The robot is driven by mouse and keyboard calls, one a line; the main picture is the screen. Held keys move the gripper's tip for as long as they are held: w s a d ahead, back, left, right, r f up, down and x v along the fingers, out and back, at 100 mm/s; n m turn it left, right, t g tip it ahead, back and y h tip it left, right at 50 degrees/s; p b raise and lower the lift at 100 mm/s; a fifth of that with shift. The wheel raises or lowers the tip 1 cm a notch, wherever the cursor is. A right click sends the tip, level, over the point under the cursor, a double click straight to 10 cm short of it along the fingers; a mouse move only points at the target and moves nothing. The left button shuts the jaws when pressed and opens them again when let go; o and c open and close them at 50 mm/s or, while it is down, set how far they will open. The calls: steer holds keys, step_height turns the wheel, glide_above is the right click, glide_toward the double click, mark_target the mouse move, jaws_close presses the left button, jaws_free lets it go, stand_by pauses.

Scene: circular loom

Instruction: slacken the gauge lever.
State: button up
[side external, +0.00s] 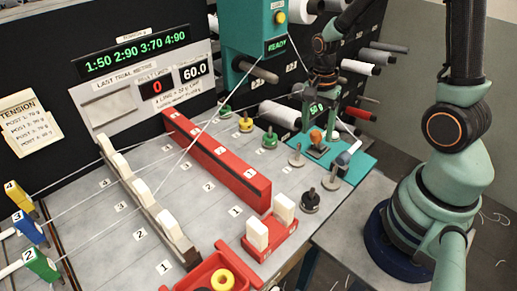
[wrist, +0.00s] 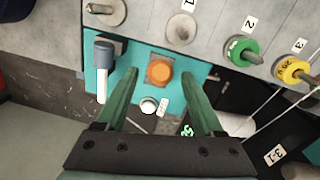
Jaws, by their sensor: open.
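A teal plate (side external: 350,172) carries an orange knob (side external: 315,137), which shows between my fingers in the wrist view (wrist: 159,71). To its left in the wrist view is a blue-grey block with a white bar (wrist: 102,84); the same part is at the plate's right in the side view (side external: 346,156). I cannot tell for certain which of these is the gauge lever. A small white round knob (wrist: 149,105) is below the orange knob. A green readout (side external: 317,108) shows 50. My gripper (wrist: 160,75) is open and empty, above the plate with its fingers either side of the orange knob.
Posts with grey discs (side external: 297,155) and green and yellow spools (wrist: 245,49) stand beside the plate. A teal housing (side external: 250,45) reading READY and several horizontal spools (side external: 280,113) are behind. A red rail (side external: 215,158) and threads cross the table.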

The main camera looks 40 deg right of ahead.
mark_target(317, 137)
steer(key=shift+s+f, duration=0.15)
steer(key=shift+f, duration=1.35)
jaws_close()
stand_by(0.4)
